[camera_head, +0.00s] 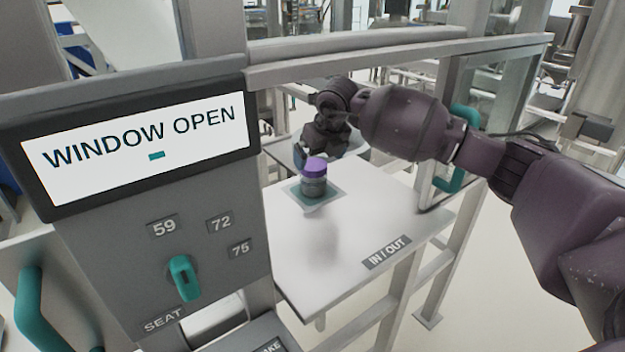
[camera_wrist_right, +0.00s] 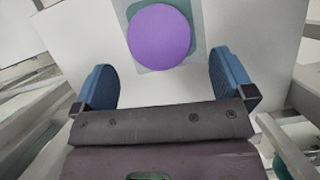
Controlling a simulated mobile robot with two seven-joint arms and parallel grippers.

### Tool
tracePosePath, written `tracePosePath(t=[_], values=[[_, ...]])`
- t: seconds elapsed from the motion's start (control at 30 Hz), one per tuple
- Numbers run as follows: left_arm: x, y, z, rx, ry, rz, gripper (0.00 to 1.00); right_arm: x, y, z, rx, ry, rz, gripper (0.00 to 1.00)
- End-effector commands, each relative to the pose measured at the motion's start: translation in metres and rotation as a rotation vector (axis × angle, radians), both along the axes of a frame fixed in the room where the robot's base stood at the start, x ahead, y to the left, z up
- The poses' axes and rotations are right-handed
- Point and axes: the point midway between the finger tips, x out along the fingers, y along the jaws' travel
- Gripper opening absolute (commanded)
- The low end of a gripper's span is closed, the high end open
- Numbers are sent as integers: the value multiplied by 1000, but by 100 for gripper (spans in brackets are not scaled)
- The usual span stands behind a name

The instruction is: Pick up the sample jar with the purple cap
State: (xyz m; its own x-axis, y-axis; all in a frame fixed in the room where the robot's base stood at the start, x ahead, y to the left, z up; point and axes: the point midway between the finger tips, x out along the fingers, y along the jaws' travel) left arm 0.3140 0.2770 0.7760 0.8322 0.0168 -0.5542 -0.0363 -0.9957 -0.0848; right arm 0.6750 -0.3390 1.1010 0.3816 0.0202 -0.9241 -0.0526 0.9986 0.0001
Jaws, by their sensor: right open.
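The sample jar (camera_head: 313,187) has a purple cap (camera_head: 315,166) and a grey body. It stands upright on a teal square mat (camera_head: 331,190) on the white shelf. My right gripper (camera_head: 301,157) is right behind the jar in the head view, and the cap hides part of it. In the right wrist view the purple cap (camera_wrist_right: 159,35) shows from above, ahead of and between the two blue fingers of my right gripper (camera_wrist_right: 165,80). The fingers are open and apart from the cap, with nothing between them. My left gripper is in neither view.
The white shelf (camera_head: 365,222) is marked IN / OUT, and its front is clear. A metal frame bar (camera_head: 400,58) crosses above my right arm. A teal handle (camera_head: 464,150) is at the right. A panel with a WINDOW OPEN screen (camera_head: 140,140) and a teal knob (camera_head: 184,278) fills the left.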

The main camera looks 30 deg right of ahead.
Motion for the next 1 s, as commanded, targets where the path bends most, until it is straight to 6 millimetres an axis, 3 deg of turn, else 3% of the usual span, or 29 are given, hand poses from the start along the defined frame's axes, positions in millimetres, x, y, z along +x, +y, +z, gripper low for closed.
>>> tracePosePath(t=[0.27,0.6,0.93,1.0], values=[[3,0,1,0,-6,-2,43,8,1,-18,0,0,0,100],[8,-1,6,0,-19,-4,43,27,1,-55,1,1,0,100],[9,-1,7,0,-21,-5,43,30,1,-61,0,-1,1,100],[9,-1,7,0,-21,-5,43,30,1,-61,0,-1,1,91]])
